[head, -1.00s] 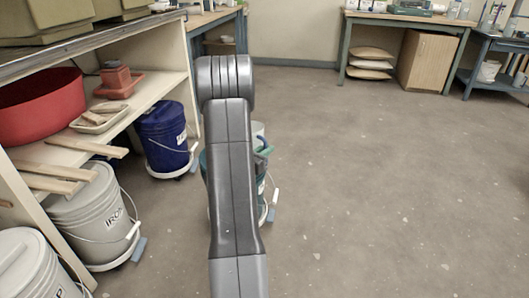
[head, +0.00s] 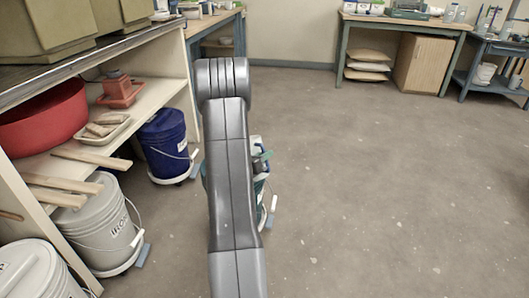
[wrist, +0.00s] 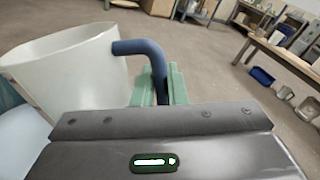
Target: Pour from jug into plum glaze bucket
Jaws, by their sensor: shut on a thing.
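The jug (wrist: 75,75) is white with a blue handle (wrist: 140,47). In the wrist view it is at the left, its rim up and slightly tilted in the picture. My gripper (wrist: 162,88) has green fingers shut on the handle. In the head view my arm hides most of the gripper and jug; a bit of white jug (head: 256,143) and green finger (head: 265,156) show right of the arm. A teal bucket (head: 260,188) stands on the floor there, mostly hidden behind my arm. I cannot read a plum label on any bucket.
A dark blue bucket (head: 163,147), a grey bucket lettered IRON (head: 92,230) and another grey bucket (head: 35,272) stand by the left shelf. Wooden sticks (head: 65,183) jut from the shelf (head: 150,105). The floor (head: 390,190) at the right is clear.

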